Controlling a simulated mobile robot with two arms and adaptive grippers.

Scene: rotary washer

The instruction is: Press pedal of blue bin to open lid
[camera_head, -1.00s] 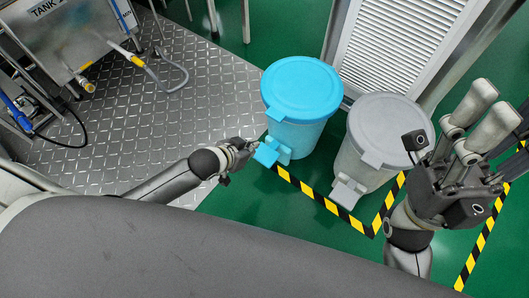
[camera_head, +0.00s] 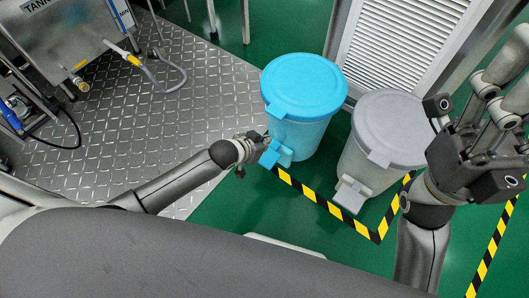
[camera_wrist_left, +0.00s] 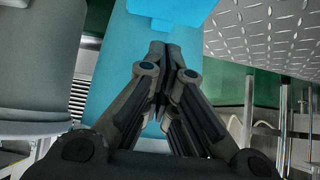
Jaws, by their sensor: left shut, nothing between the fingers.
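The blue bin (camera_head: 298,132) stands upright on the green floor. Its blue lid (camera_head: 304,84) is down, and its light-blue pedal (camera_head: 277,153) juts out at the lower front left. My left gripper (camera_head: 262,139) is at the pedal's left side, close to it; I cannot tell whether it touches. In the left wrist view, the left gripper (camera_wrist_left: 166,50) has its fingers together and empty in front of the blue bin's wall (camera_wrist_left: 106,68). My right gripper (camera_head: 512,85) is high at the right with its fingers apart, partly cut off by the frame edge.
A grey bin (camera_head: 361,160) with a closed lid and its own pedal (camera_head: 350,194) stands right of the blue one. A louvred white panel (camera_head: 385,45) is behind. Yellow-black floor tape (camera_head: 325,204) runs in front. Metal plate flooring (camera_head: 150,120) and a tank are left.

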